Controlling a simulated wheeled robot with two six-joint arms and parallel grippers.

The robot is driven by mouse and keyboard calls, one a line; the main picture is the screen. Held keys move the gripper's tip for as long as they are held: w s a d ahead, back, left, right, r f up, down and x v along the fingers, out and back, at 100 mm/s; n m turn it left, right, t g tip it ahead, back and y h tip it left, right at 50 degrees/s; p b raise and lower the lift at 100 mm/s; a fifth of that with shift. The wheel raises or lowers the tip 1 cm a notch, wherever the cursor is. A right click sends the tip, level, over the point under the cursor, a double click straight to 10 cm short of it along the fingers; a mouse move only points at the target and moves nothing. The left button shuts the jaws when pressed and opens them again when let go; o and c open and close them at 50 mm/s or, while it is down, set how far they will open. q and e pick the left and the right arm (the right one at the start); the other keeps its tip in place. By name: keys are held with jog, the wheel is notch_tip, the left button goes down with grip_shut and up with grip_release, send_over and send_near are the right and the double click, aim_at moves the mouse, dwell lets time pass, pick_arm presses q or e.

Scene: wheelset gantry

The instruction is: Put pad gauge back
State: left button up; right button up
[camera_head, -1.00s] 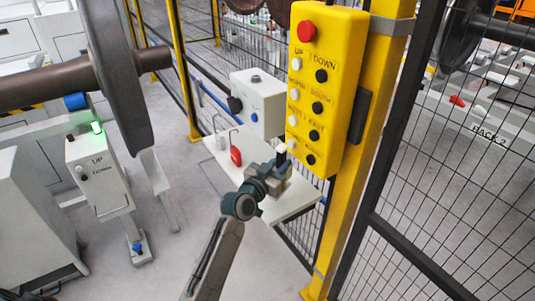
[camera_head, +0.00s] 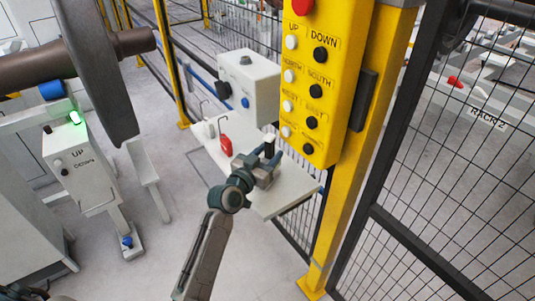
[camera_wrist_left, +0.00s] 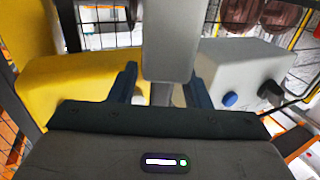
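My left gripper (camera_head: 270,153) is over the white shelf (camera_head: 292,200), in front of the yellow button pendant. In the left wrist view, its two dark blue fingers (camera_wrist_left: 160,88) stand apart. A light grey block (camera_wrist_left: 170,40) with a narrower pale part below it lies between them, close to both fingertips; it may be the pad gauge. I cannot tell whether the fingers press on it. In the head view the hand hides most of what is between the fingers. A small red piece (camera_head: 226,145) is on the shelf, left of the gripper.
A white box (camera_head: 249,88) with a black knob and blue button stands behind the shelf. The yellow pendant (camera_head: 325,80) and its post are close on the right, beside mesh fencing (camera_head: 440,170). A wheelset (camera_head: 95,70) and a control box (camera_head: 80,165) are at left.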

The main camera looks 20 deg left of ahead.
pick_arm(q)
jog(key=shift+w+f, duration=0.1)
jog(key=shift+s+a, duration=0.1)
jog(key=shift+s, duration=0.15)
jog(key=b+v, duration=0.1)
jog(key=v, duration=1)
jog(key=shift+s+b, duration=0.25)
jog(key=shift+b, duration=0.1)
pick_arm(e)
jog(key=shift+w+a+f, duration=0.25)
jog(key=shift+w+a, duration=0.05)
jog(key=shift+w, duration=0.35)
